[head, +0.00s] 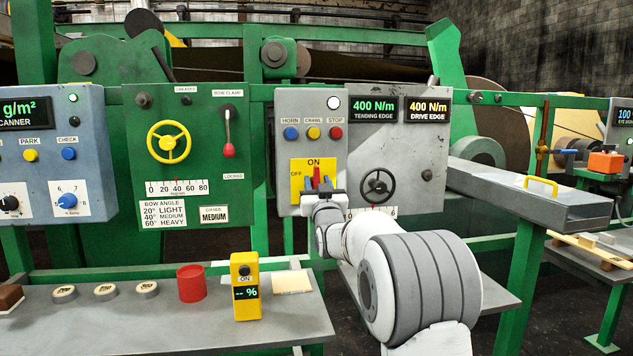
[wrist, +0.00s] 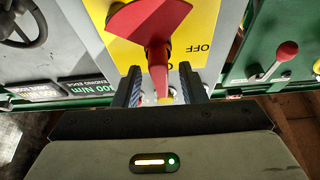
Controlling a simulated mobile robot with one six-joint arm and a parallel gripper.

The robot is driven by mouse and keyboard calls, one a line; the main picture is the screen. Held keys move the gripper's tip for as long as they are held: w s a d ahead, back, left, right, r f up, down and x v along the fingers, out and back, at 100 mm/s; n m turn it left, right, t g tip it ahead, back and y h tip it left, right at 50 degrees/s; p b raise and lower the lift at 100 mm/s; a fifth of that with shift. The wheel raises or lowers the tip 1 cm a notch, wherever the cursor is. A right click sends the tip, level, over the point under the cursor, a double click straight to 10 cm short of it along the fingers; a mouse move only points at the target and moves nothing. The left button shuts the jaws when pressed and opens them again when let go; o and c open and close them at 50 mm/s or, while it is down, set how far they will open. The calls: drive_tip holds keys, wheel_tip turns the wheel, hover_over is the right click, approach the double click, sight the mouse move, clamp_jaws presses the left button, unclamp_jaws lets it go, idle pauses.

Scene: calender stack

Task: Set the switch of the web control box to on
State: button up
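The web control box (head: 392,150) is a grey panel in the middle of the head view. Its switch has a yellow plate (head: 298,183) marked ON at the top and OFF at the left. The red switch handle (head: 316,174) looks to point up towards ON. My gripper (head: 316,184) is open at the switch, with one finger on each side of the handle. In the wrist view, gaps show between handle and fingers.
Horn, crawl and stop buttons (head: 313,133) sit above the switch. A black handwheel (head: 377,186) is close to its right. The green panel (head: 240,170) with a red-knobbed lever (head: 228,148) stands at the left. A shelf (head: 275,325) with a yellow meter (head: 245,285) lies below.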

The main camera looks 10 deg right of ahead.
drive_tip(key=shift+v, duration=2.95)
drive_tip(key=s+a+g+p, duration=0.1)
drive_tip(key=s+g+p, duration=0.9)
drive_tip(key=s, duration=1.2)
drive_tip(key=s+f+g+p, duration=0.1)
drive_tip(key=s+g+p, duration=0.8)
drive_tip(key=s, duration=1.2)
drive_tip(key=p, duration=0.4)
drive_tip(key=shift+s+a+f+g+p, duration=0.3)
drive_tip(key=shift+s+a+g+p, duration=0.1)
